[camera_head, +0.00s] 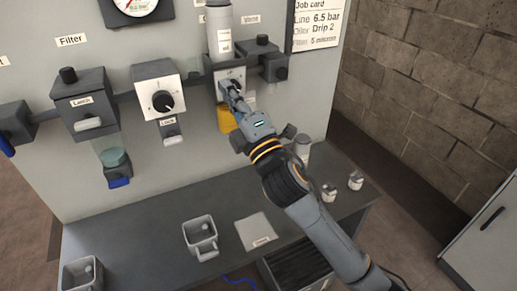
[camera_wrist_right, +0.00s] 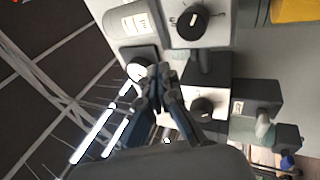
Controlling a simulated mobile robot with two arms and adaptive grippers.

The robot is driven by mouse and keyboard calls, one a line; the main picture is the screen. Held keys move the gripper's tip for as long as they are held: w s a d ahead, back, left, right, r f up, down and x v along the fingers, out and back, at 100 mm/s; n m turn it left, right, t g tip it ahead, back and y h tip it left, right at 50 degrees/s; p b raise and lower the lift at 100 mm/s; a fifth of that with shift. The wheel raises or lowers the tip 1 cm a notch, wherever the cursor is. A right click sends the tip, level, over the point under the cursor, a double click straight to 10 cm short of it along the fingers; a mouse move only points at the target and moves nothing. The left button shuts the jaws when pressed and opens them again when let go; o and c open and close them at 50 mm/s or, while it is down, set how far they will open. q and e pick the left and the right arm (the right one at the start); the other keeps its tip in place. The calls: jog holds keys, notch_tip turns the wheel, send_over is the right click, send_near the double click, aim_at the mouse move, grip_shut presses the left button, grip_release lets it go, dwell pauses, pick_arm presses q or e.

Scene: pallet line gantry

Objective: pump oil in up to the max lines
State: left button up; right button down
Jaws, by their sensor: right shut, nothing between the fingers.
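The oiler block (camera_head: 214,75) hangs on the panel rail in the head view. A grey labelled cylinder (camera_head: 219,38) stands above it, and a yellow bowl (camera_head: 226,120) hangs below. My right gripper (camera_head: 230,88) is shut and empty, its tips at the front of the block, covering part of it. In the wrist view, my right fingertips (camera_wrist_right: 153,74) are together, below the black knob (camera_wrist_right: 193,22) in the picture; the cylinder (camera_wrist_right: 128,20) and yellow bowl (camera_wrist_right: 296,10) also show there. I cannot tell whether the fingers touch anything. Max lines cannot be made out. My left gripper is out of view.
A filter (camera_head: 85,105) with a clear bowl (camera_head: 114,160) and a dial unit (camera_head: 158,92) hang to the left. A dark valve block (camera_head: 272,66) sits close right.

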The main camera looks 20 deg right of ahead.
jog(key=d+f+m+g+h, duration=0.2)
jog(key=f+m, duration=0.2)
jog(key=f, duration=0.3)
jog(key=s+d+f+m+g+h, duration=0.1)
jog(key=d+f+m+h, duration=0.2)
jog(key=f, duration=0.4)
jog(key=shift+s+d+f+m+g, duration=0.3)
jog(key=shift+f+m+g, duration=0.1)
jog(key=shift+m, duration=0.1)
